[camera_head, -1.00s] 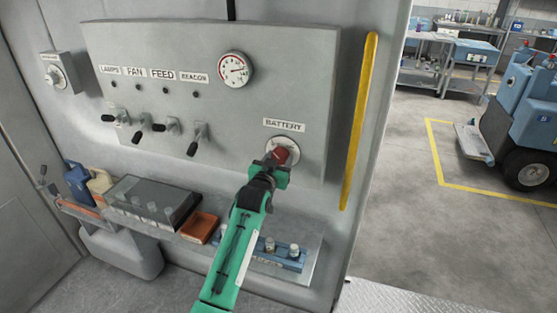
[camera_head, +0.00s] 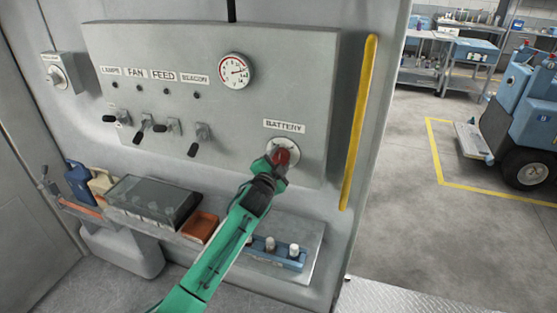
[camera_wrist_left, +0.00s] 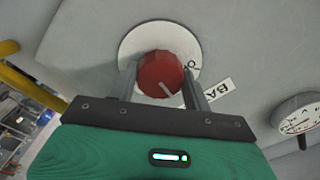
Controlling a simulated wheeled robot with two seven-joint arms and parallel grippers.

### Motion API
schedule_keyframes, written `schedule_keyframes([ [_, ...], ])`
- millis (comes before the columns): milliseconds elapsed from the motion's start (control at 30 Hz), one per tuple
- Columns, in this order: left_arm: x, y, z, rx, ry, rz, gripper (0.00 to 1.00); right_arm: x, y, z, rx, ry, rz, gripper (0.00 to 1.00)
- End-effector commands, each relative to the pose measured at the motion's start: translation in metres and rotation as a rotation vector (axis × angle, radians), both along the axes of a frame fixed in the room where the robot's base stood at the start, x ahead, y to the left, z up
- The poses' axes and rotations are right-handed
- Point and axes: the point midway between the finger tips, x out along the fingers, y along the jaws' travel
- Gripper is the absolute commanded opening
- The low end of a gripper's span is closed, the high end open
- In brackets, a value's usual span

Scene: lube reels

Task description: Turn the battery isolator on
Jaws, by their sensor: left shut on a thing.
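The battery isolator is a red round knob (camera_head: 283,156) on a pale round plate (camera_head: 298,143) under the BATTERY label, low on the right of the grey panel. My left gripper (camera_head: 276,163) is at the knob, shut on it. In the left wrist view the knob (camera_wrist_left: 162,74) sits between the two fingers, with a pale pointer mark towards the lower right. Part of the plate's lettering shows beside the knob; the rest is hidden. My right gripper is not in view.
The panel (camera_head: 270,90) also carries several levers and a gauge (camera_head: 235,70). Below is a shelf with a clear-lidded box (camera_head: 150,200), an orange tray (camera_head: 201,227) and a blue rack (camera_head: 275,256). A yellow handrail (camera_head: 358,125) runs upright just right of the panel.

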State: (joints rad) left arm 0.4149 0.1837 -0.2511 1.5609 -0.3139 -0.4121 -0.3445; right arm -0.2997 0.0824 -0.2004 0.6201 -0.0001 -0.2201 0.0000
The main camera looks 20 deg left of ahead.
Motion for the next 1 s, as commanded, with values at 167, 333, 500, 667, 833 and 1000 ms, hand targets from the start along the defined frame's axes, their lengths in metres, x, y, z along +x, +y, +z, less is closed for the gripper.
schedule_keyframes([
  [167, 0.000, 0.000, 0.002, 0.171, -0.007, 0.000, 0.26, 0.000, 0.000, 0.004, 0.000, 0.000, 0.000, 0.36],
  [333, 0.000, 0.000, 0.001, 0.326, -0.012, -0.002, 0.26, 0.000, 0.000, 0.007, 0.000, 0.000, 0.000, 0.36],
  [500, 0.000, 0.000, 0.001, 0.462, -0.016, -0.001, 0.26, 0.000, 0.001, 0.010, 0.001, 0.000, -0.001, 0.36],
  [667, 0.000, 0.000, 0.001, 0.561, -0.020, -0.001, 0.26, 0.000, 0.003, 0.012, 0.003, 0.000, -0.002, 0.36],
  [833, 0.000, 0.000, 0.001, 0.633, -0.022, -0.001, 0.26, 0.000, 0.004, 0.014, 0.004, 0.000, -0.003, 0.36],
  [1000, 0.000, 0.000, 0.000, 0.672, -0.023, -0.001, 0.26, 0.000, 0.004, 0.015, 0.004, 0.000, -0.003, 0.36],
])
